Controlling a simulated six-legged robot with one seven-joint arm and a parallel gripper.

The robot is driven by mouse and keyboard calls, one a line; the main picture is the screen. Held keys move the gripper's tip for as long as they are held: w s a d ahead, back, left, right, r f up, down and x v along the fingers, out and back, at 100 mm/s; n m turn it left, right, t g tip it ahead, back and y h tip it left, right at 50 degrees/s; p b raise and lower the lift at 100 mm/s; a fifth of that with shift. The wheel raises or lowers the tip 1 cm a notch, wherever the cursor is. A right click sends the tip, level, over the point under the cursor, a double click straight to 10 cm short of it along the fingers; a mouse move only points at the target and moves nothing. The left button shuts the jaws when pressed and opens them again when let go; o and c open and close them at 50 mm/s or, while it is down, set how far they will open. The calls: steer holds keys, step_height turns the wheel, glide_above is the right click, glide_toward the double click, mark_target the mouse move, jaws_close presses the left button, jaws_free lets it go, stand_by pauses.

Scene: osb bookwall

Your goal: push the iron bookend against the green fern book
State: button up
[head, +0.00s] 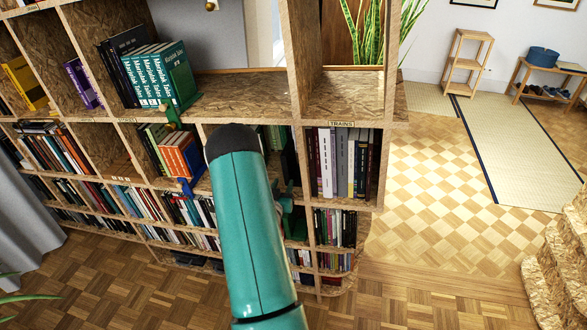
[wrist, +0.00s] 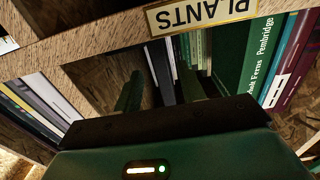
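The green fern book (wrist: 262,62), with "Pembridge" and "Ferns" lettered on its spine, stands at the right in the wrist view. A dark upright piece (wrist: 160,72) shows to its left, beyond my fingers; it may be the iron bookend, but I cannot tell for sure. My gripper (wrist: 160,94) has its two dark green fingers apart, pointing into the compartment. The fern book is to the right of the fingers. I cannot see whether a finger touches anything. In the head view my teal arm hides most of this compartment and the gripper.
A PLANTS label (wrist: 200,14) marks the shelf edge, upside down in the wrist view. In the head view, the TRAINS compartment's books (head: 342,162) stand to the right. The shelf board (head: 240,95) above is largely bare.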

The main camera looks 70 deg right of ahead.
mark_target(285, 176)
steer(key=shift+d, duration=0.15)
steer(key=shift+w+d, duration=0.15)
steer(key=shift+d, duration=0.85)
steer(key=shift+w+d, duration=0.2)
steer(key=shift+d, duration=0.85)
steer(key=shift+w+d, duration=0.15)
steer(key=shift+d, duration=0.85)
jaws_close()
steer(key=shift+w, duration=0.1)
steer(key=shift+w+a+f, duration=0.1)
steer(key=shift+w+a, duration=0.05)
steer(key=shift+w, duration=0.55)
steer(key=shift+w+a+f, duration=0.1)
steer(key=shift+w, duration=0.6)
steer(key=shift+w, duration=0.1)
steer(key=shift+w+a, duration=0.1)
steer(key=shift+w, duration=0.25)
